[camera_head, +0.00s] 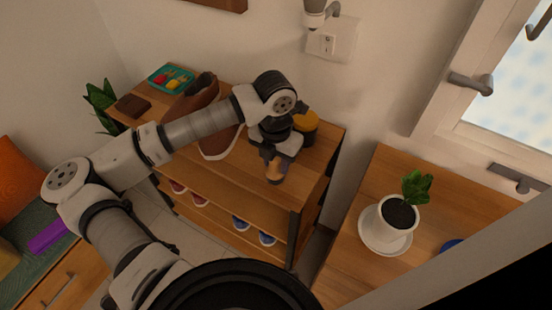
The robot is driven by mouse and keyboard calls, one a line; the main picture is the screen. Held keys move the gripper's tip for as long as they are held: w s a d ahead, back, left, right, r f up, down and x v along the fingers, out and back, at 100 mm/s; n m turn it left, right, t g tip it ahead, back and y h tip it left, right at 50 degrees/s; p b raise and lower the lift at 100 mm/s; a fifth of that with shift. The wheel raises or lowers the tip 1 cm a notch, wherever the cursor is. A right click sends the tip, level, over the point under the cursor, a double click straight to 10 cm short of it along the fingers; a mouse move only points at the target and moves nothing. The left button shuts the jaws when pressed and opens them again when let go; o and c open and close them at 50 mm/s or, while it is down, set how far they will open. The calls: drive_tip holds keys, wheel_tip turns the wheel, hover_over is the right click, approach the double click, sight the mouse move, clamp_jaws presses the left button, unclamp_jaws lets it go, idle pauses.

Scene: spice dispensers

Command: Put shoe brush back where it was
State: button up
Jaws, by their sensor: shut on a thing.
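My gripper (274,158) is over the right part of the wooden shoe rack top (235,170). It is shut on a small tan-brown thing, which looks like the shoe brush (275,173) and hangs below the fingers. The fingers hide part of it, and I cannot tell whether it touches the rack top. A brown shoe (188,104) stands on the rack to the left, partly behind my arm.
A dark brown block (133,106) and a teal tray (171,78) with colourful items sit at the rack's left. A yellow-orange round thing (306,120) is just behind my gripper. A potted plant (398,214) stands on the right table.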

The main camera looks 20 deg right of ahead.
drive_tip(key=shift+f+b, duration=0.2)
drive_tip(key=shift+b, duration=0.1)
drive_tip(key=o, duration=1)
drive_tip(key=shift+c, duration=0.2)
drive_tip(key=shift+r, duration=0.15)
